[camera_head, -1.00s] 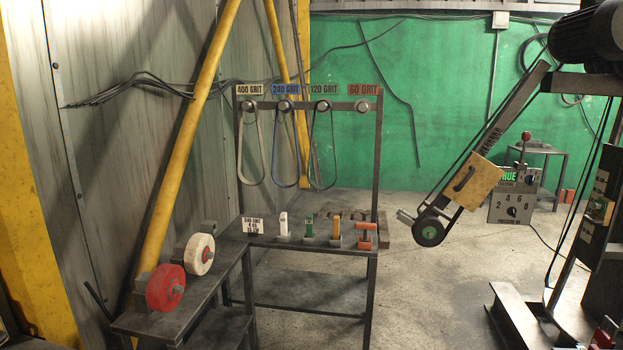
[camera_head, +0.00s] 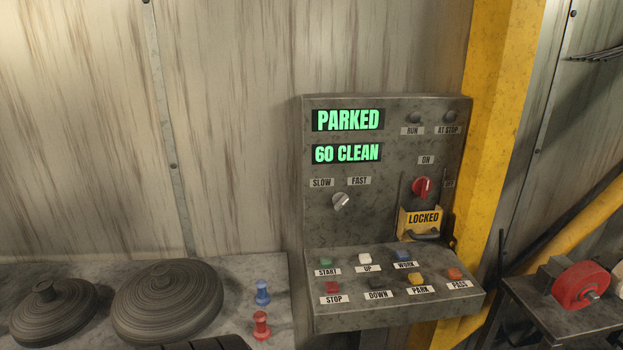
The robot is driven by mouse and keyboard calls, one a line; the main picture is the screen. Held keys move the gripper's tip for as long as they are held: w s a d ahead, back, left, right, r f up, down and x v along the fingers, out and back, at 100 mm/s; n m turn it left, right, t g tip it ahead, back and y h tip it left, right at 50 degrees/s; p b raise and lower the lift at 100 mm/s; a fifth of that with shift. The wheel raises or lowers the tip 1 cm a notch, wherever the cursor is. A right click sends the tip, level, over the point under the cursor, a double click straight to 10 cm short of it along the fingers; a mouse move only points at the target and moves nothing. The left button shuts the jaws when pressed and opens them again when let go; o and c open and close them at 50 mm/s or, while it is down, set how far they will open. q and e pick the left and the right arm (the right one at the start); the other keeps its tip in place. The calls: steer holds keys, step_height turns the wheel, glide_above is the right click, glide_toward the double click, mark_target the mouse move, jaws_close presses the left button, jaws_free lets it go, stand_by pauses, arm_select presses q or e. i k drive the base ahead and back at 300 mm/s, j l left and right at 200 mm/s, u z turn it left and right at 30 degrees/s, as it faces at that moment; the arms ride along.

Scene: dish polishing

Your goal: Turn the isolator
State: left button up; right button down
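The isolator (camera_head: 422,187) is a red rotary knob on the right of the grey control panel (camera_head: 390,225). An ON label (camera_head: 427,160) sits above it, and a small label to its right is too dim to read. I cannot tell exactly which way the knob points. A yellow plate marked LOCKED (camera_head: 420,217) sits just below the knob, with a dark bar across its lower part. The upper display (camera_head: 348,120) reads PARKED and the lower display (camera_head: 347,153) reads 60 CLEAN.
Labelled buttons line the panel's sloped front. A SLOW/FAST switch (camera_head: 341,201) is left of the isolator. Two ridged dark discs (camera_head: 167,300) and blue and red pegs (camera_head: 262,293) stand on the bench to the left. A yellow post (camera_head: 503,120) stands behind the panel's right side.

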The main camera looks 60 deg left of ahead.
mark_target(423, 185)
steer(key=j+u, duration=0.1)
steer(key=u, duration=1.2)
